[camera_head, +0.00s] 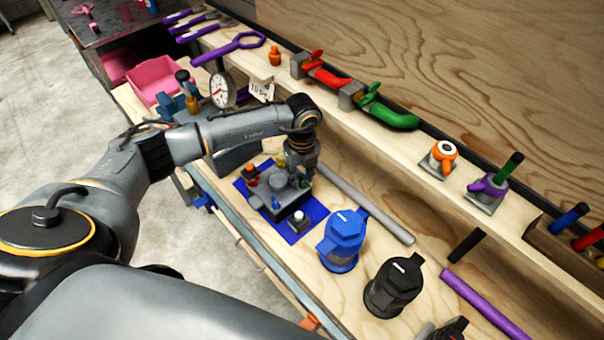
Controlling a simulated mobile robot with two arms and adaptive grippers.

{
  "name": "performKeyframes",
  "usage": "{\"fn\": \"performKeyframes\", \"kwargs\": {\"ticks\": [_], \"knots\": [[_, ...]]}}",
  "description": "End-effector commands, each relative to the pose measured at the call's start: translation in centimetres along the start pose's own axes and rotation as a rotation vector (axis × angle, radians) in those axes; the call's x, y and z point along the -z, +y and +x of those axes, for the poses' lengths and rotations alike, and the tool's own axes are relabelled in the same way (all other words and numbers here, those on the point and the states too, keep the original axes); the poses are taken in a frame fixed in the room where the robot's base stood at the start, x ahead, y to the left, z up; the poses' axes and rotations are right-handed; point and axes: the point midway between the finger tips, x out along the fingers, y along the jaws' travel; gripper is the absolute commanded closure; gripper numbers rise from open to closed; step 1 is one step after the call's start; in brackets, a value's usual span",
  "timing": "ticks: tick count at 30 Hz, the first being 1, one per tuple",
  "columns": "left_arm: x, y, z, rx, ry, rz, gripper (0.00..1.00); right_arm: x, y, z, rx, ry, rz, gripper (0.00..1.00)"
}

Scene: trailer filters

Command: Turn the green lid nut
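A dark grey filter unit (268,207) with a round lid stands on a blue mat (303,231) on the wooden bench. My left gripper (301,181) points down at the unit's back right side, just right of the green part. Its fingers are small and dark, so their opening and any contact with the nut cannot be made out. My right gripper is out of view.
A blue canister (342,242) and a black canister (394,287) stand right of the mat. A grey bar (368,207) lies behind them. A shelf behind carries a red handle (328,77), a green handle (388,113) and purple wrenches (228,48). A pressure gauge (222,90) stands at left.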

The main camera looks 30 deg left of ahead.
Motion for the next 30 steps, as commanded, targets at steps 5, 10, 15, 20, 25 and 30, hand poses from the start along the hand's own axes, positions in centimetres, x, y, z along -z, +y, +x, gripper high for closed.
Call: {"fn": "performKeyframes", "kwargs": {"ticks": [5, 10, 15, 20, 25, 30], "knots": [[0.0, 0.0, 0.3, 0.0, 0.0, 0.0, 0.71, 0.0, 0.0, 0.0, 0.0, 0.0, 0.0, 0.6], [0.0, 0.0, 0.2, 0.0, 0.0, 0.0, 0.81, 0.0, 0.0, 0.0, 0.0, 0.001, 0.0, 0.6], [0.0, 0.0, 0.2, 0.0, 0.0, 0.0, 1.0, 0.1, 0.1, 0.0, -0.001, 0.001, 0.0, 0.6], [0.0, 0.0, 0.2, 0.0, 0.0, 0.001, 1.0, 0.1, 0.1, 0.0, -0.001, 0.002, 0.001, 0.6], [0.0, 0.0, 0.3, 0.001, 0.0, 0.025, 1.0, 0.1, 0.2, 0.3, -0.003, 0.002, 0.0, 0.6], [-0.1, -0.1, 0.4, 0.001, -0.001, 0.095, 1.0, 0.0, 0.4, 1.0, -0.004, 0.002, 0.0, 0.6]]}}
